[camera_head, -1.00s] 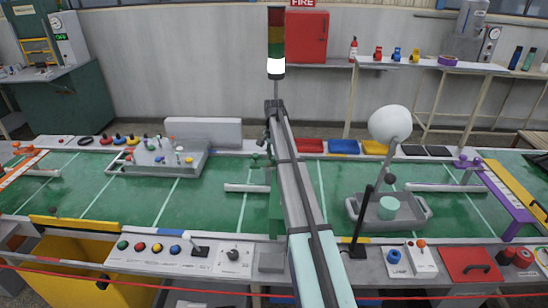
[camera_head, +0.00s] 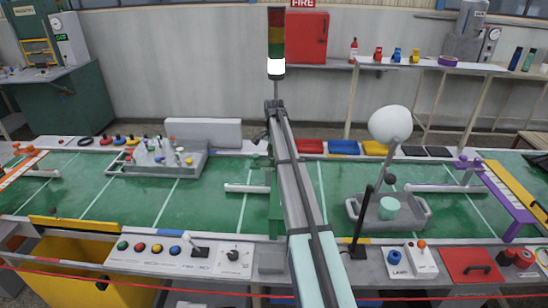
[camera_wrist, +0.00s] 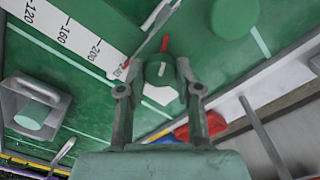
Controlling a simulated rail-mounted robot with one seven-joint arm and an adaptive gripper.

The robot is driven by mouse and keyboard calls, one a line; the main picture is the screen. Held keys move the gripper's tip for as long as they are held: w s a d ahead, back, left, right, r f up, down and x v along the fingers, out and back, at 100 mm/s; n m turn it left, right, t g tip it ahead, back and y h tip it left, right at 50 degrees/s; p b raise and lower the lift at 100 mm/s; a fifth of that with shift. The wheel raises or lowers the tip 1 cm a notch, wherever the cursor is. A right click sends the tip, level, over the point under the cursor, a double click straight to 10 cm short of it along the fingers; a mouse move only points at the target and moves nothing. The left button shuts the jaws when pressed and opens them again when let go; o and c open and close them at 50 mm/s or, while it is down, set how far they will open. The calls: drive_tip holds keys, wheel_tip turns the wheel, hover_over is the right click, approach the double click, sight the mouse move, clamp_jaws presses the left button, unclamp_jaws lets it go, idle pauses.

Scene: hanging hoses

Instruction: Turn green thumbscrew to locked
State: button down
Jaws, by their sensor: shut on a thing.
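The green thumbscrew (camera_wrist: 160,70) shows in the wrist view between the two fingers of my gripper (camera_wrist: 160,88), with a short white mark on its face. My gripper is shut on it. A red pointer (camera_wrist: 165,43) stands just beyond the thumbscrew. A white scale (camera_wrist: 70,35) with black numbers runs to the upper left. In the head view my own arm covers the thumbscrew; only part of the green stand (camera_head: 276,210) shows beside the arm. I cannot read any locked mark.
In the wrist view a grey tray with a green cylinder (camera_wrist: 38,112) lies to the left, and red and blue bins (camera_wrist: 195,128) lie below right. In the head view a grey tray (camera_head: 420,212) and a lamp with a white head (camera_head: 390,125) stand right of my arm.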

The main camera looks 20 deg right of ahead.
drive_tip(key=c, duration=0.8)
unclamp_jaws()
wheel_tip(320, 180, up, 12)
